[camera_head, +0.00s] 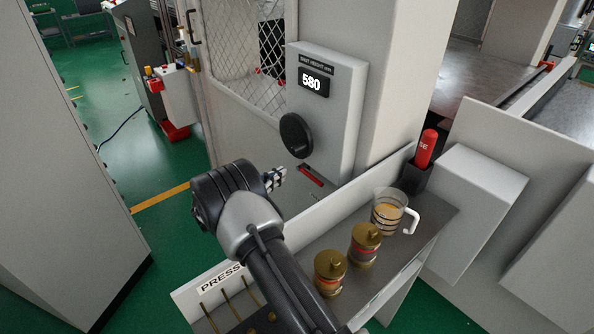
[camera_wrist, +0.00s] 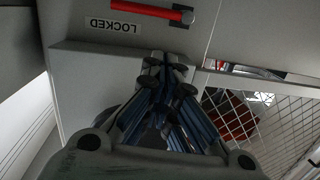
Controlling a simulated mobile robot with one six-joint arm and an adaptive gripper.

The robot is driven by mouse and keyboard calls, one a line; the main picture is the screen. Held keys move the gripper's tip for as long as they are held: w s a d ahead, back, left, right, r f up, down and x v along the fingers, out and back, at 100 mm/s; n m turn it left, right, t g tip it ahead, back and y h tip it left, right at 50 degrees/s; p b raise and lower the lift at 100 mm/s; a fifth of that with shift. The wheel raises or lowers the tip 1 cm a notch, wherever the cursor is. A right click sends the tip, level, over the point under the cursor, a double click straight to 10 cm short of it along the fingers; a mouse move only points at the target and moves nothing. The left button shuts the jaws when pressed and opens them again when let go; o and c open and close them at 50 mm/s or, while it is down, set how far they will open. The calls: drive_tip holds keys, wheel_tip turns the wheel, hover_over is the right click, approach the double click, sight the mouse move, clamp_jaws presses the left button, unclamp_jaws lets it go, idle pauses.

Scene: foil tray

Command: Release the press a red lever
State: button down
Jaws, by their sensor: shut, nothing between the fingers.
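The red lever (camera_head: 311,176) is a short red bar low on the grey press panel, below a round black knob. In the wrist view the lever (camera_wrist: 140,8) runs across the top edge, with a metal end at its right. A label reading LOCKED (camera_wrist: 113,25) sits beside it. My gripper (camera_head: 281,174) is to the left of the lever in the head view, with a visible gap between them. In the wrist view my gripper (camera_wrist: 166,62) has its fingers together and empty, pointing toward the panel.
The panel (camera_head: 346,103) shows 580 under a shut-height label, above the black knob (camera_head: 296,135). Below is a shelf (camera_head: 437,213) with a glass mug (camera_head: 387,214), two brass-capped jars (camera_head: 365,246) and a red-handled item (camera_head: 426,149) in a black holder. A mesh guard (camera_head: 240,50) stands behind.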

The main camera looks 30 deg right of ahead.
sight(308, 175)
drive_tip(key=shift+s+d+f+m+g+h, duration=0.15)
drive_tip(key=shift+s+f+g+h, duration=0.1)
drive_tip(key=shift+s+f+g, duration=0.4)
drive_tip(key=shift+s+d+f+m+g+h, duration=0.15)
drive_tip(key=shift+s+f+g+h, duration=0.2)
drive_tip(key=shift+s, duration=0.5)
drive_tip(key=d, duration=0.3)
drive_tip(key=w+d+b, duration=0.1)
drive_tip(key=d, duration=0.2)
drive_tip(key=d+b, duration=0.1)
drive_tip(key=d, duration=0.2)
drive_tip(key=shift+w+d+f, duration=0.2)
drive_tip(key=shift+d+f, duration=0.1)
drive_tip(key=shift+d, duration=0.1)
